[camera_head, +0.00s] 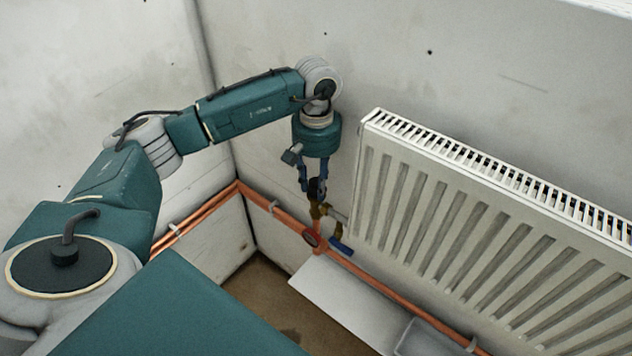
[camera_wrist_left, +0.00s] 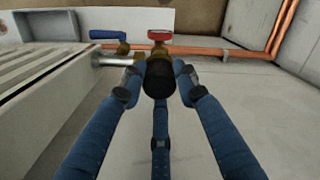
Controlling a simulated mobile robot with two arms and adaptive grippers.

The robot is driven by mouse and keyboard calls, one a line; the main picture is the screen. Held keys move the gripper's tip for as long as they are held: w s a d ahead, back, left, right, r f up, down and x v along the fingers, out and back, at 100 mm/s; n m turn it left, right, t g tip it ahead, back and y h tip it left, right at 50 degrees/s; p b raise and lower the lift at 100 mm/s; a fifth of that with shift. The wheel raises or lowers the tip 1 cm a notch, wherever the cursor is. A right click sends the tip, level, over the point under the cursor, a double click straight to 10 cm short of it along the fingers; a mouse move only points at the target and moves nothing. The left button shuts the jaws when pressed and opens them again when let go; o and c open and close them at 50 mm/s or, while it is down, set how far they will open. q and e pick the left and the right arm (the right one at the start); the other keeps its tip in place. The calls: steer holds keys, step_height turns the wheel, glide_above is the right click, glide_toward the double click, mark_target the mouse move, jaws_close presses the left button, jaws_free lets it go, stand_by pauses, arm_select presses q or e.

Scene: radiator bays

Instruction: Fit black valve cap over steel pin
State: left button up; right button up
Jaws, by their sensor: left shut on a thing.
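My left gripper (camera_head: 316,191) reaches down beside the left end of the radiator. Its blue fingers, also seen in the left wrist view (camera_wrist_left: 159,82), are shut on the black valve cap (camera_wrist_left: 157,77). In the head view the cap (camera_head: 317,187) is a small dark shape between the fingertips, just over the brass valve (camera_head: 318,210). In the wrist view the cap lies in front of the brass valve body (camera_wrist_left: 158,56). The steel pin is hidden, so I cannot tell whether the cap is around it or only above it. My right gripper is not in view.
The white radiator (camera_head: 470,215) stands close on the right. A red handwheel (camera_head: 311,238) and blue lever (camera_head: 341,248) sit below the valve. Copper pipes (camera_head: 275,212) run along the walls. A white board (camera_head: 335,300) with a grey tray (camera_head: 425,338) lies below.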

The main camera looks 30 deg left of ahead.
arm_select(q)
steer(key=shift+f+b, duration=0.3)
steer(key=shift+b, duration=0.05)
steer(key=shift+c, duration=0.2)
stand_by(0.5)
steer(key=o, duration=1.4)
steer(key=shift+r, duration=0.1)
steer(key=shift+r+p, duration=1.5)
steer(key=shift+r, duration=1.05)
steer(key=shift+s+f, duration=0.1)
